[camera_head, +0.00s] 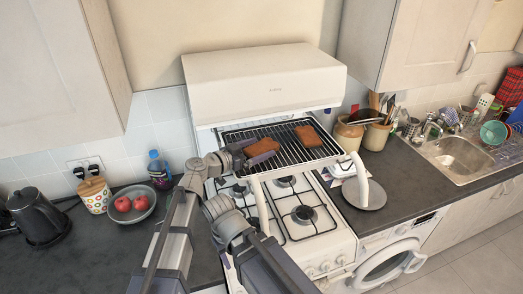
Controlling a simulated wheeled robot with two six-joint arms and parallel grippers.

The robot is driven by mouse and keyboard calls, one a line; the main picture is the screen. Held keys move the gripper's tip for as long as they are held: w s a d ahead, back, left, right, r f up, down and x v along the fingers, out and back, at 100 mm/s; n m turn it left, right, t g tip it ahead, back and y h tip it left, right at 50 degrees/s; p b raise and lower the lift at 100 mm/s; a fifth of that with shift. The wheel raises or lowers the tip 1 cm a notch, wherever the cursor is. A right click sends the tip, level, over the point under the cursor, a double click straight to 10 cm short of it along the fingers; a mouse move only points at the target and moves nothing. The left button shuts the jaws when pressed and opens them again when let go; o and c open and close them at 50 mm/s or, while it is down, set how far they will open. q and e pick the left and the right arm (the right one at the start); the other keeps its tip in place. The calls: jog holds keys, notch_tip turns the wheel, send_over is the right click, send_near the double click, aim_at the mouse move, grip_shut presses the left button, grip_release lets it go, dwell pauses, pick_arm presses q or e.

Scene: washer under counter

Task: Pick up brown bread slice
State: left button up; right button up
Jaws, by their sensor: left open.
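Two brown bread slices lie on the wire rack of the grill above the stove. One brown bread slice (263,147) is at the left of the rack, and the other (308,136) is farther right. My left gripper (243,153) is open at the left end of the rack, right beside the left slice. Its fingertips are dark and small here, and I cannot tell whether they touch the slice or straddle its edge. My right gripper is not in view.
The grill rack (290,154) has a white frame and sits above the gas hob (305,214). A bowl of red fruit (132,207), a patterned jar (95,195) and a blue bottle (159,170) stand left. Utensil pots (376,136) stand right.

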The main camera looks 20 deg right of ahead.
aim_at(257, 149)
pick_arm(q)
jog(key=shift+c, duration=0.2)
jog(key=c, duration=1.2)
jog(key=shift+r, duration=0.1)
notch_tip(257, 149, up, 10)
jog(key=p, duration=1)
jog(key=shift+a, duration=0.1)
